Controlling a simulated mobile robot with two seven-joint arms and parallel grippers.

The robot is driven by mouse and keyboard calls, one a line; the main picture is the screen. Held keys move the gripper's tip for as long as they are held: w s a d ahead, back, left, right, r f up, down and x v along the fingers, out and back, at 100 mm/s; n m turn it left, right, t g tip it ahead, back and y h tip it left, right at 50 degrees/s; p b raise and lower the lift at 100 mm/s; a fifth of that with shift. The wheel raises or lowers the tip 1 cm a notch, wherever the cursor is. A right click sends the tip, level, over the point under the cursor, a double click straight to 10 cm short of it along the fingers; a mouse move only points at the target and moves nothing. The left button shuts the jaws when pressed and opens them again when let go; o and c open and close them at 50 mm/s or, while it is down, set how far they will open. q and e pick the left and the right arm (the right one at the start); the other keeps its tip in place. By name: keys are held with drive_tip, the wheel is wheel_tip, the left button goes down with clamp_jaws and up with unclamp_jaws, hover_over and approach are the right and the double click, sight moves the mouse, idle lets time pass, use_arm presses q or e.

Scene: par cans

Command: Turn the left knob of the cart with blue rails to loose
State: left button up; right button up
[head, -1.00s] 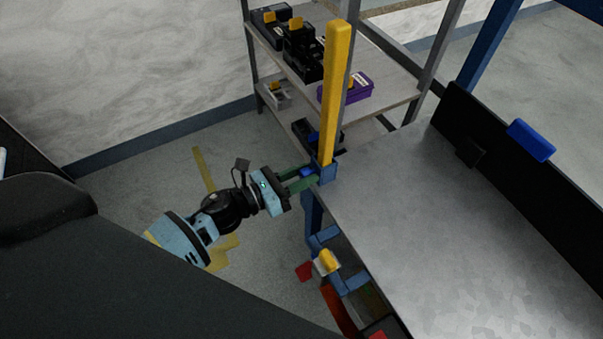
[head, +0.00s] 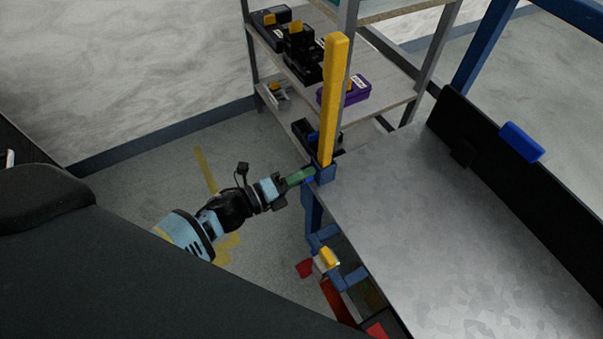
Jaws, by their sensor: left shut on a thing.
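The cart's grey metal top (head: 420,220) fills the right side, with blue frame parts below it. A small blue knob (head: 310,180) sits on the left side of that socket, mostly hidden by my fingers. My left gripper (head: 304,177) reaches it from the left and is shut on the knob, its green fingers seen edge-on, one over the other. How far the knob is turned cannot be seen. My right gripper is not in view.
A shelf rack (head: 390,85) with black boxes and a purple box (head: 346,90) stands behind the post. A black panel with a blue block (head: 521,142) lines the cart's far side. A yellow-tipped part (head: 328,257) is low beside the cart.

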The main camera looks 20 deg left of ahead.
use_arm(q)
drive_tip(key=n+p, duration=0.1)
drive_tip(key=n, duration=0.2)
drive_tip(key=shift+n, duration=0.4)
drive_tip(key=n+p, duration=0.1)
drive_tip(key=n, duration=0.3)
drive_tip(key=shift+n, duration=0.3)
drive_tip(key=n+p, duration=0.1)
drive_tip(key=n, duration=0.7)
drive_tip(key=shift+f+p, duration=0.1)
drive_tip(key=shift+p, duration=0.3)
drive_tip(key=shift+n, duration=0.5)
drive_tip(key=o, duration=1)
drive_tip(key=shift+s, duration=0.1)
